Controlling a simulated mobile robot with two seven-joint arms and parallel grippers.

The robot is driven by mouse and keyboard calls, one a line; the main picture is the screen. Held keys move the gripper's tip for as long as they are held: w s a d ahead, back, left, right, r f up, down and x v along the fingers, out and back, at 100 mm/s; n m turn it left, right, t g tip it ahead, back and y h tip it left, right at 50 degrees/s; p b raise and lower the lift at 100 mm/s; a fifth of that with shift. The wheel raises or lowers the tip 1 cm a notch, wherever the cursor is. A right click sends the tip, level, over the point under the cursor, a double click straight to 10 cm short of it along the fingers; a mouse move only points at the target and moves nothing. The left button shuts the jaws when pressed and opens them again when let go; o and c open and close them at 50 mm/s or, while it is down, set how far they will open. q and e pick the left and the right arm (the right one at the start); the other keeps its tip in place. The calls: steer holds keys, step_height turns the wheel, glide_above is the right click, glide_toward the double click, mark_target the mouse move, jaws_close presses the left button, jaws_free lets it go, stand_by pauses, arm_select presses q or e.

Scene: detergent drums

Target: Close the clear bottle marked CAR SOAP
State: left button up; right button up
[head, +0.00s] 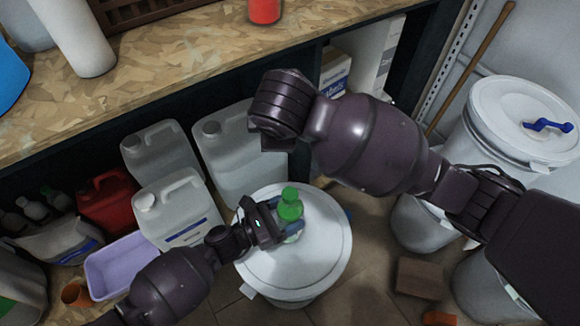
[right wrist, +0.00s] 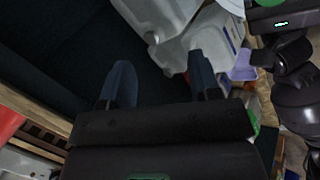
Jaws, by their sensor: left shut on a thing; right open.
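A small bottle with a green top (head: 290,206) stands on the white lid (head: 320,255) of a drum in the head view. Its lower part looks clear, but its label cannot be read. My left gripper (head: 272,222) is shut on this bottle from the left side. I cannot tell whether the green top is a fully seated cap. My right gripper is open and empty, with two dark fingers apart in the right wrist view (right wrist: 160,85). In the head view the right hand is above and behind the bottle, its fingertips hidden. The left hand shows at the wrist view's upper right.
White jugs (head: 178,212), a red jug (head: 106,200) and a lilac tub (head: 122,262) stand left of the drum. A wooden workbench (head: 150,85) runs behind. More drums, one with a blue-handled lid (head: 515,110), stand at right.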

steer(key=n, duration=0.3)
steer(key=n+g+h, duration=0.1)
steer(key=n+g, duration=0.5)
steer(key=n, duration=1)
glide_above(290, 193)
steer(key=f, duration=0.4)
steer(key=shift+w+a, duration=0.1)
steer(key=shift+w, duration=0.3)
steer(key=shift+s+n, duration=0.35)
steer(key=shift+n, duration=0.75)
steer(key=shift+s+n, duration=0.1)
steer(key=shift+n, duration=1.5)
steer(key=shift+f, duration=4.05)
steer(key=shift+c, duration=0.5)
